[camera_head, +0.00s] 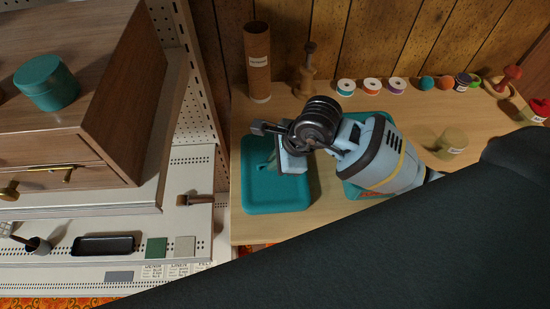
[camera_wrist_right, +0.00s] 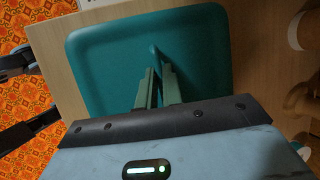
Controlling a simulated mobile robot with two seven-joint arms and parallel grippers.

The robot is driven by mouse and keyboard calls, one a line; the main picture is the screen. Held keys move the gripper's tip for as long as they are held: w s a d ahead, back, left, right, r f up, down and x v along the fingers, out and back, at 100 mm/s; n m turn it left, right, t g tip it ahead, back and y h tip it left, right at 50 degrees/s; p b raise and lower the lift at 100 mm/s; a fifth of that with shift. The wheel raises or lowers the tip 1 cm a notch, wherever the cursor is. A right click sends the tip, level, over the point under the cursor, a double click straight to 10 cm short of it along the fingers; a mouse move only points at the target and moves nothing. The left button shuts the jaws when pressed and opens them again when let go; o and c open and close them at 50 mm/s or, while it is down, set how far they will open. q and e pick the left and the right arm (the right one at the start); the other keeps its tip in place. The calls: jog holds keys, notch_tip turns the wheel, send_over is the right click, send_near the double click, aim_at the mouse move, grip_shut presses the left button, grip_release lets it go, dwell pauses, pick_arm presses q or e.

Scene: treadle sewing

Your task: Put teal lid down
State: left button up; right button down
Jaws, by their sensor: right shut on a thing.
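The teal lid (camera_head: 285,203) is a flat rounded rectangle over the left end of the wooden table. It also fills the upper middle of the right wrist view (camera_wrist_right: 105,65). My right gripper (camera_head: 268,164) is above it, with the fingers (camera_wrist_right: 159,85) reaching its middle and shut on a small raised part there. The grip itself is mostly hidden. I cannot tell whether the lid touches the table. Another teal piece (camera_head: 353,191) shows beside and partly under my right arm. My left gripper does not clearly show.
A brown tube (camera_head: 258,65), a wooden spindle (camera_head: 305,75) and thread spools (camera_head: 371,86) stand along the back. A pale yellow jar (camera_head: 451,143) stands to the right. A white shelf (camera_head: 190,235) and a wooden cabinet (camera_head: 95,125) with a teal tin (camera_head: 47,83) are left.

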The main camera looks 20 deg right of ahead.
jog(key=c, duration=1.6)
grip_release()
jog(key=shift+f, duration=0.1)
jog(key=shift+o, duration=0.2)
jog(key=shift+d+r, duration=0.15)
jog(key=shift+r, duration=0.35)
jog(key=p+v, duration=0.1)
jog(key=v, duration=1)
jog(key=shift+s, duration=0.2)
